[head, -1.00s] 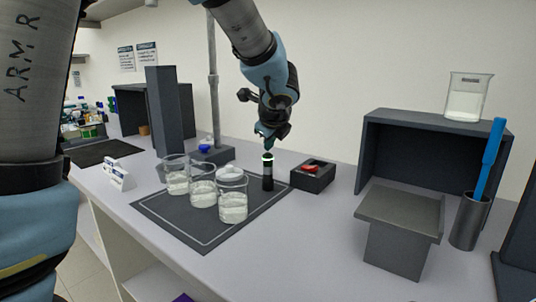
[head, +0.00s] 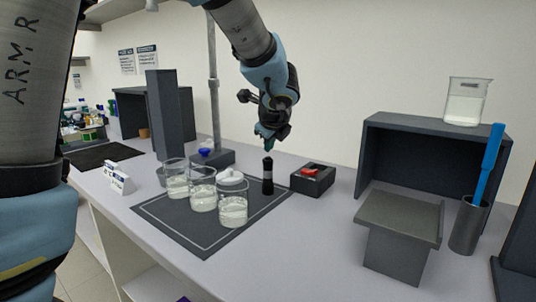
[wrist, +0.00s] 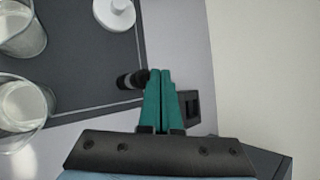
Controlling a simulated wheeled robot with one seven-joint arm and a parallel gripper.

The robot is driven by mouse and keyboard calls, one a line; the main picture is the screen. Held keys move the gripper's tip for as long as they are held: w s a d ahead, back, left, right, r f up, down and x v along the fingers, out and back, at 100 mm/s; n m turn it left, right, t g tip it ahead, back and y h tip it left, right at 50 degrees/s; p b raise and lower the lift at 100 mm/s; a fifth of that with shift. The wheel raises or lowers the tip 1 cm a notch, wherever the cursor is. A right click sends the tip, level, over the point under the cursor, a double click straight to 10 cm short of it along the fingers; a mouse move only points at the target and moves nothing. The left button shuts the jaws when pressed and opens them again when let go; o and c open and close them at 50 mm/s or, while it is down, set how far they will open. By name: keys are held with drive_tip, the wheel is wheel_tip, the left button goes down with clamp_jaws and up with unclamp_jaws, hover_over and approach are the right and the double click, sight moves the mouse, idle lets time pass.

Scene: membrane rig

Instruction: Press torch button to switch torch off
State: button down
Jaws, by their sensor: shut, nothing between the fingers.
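The torch (head: 267,178) is a black cylinder standing upright on the dark mat, near its right back edge. Its top looks dark, with no glow showing. In the wrist view the torch (wrist: 131,79) lies just left of my fingertips. My gripper (head: 267,149) is shut and empty, pointing down just above the torch top; a small gap seems to show between them. In the wrist view its two green fingers (wrist: 160,73) lie side by side. The torch button itself is too small to make out.
Several beakers (head: 233,211) of pale liquid and a white lidded dish (head: 231,176) stand left of the torch on the mat (head: 205,243). A black box with a red part (head: 313,181) sits close on the right. A stand pole (head: 214,95) rises behind.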

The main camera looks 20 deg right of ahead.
drive_tip(key=shift+r, duration=0.3)
wheel_tip(320, 180, up, 6)
drive_tip(key=p, duration=0.5)
drive_tip(key=shift+f, duration=0.1)
drive_tip(key=shift+s, duration=0.1)
idle(0.4)
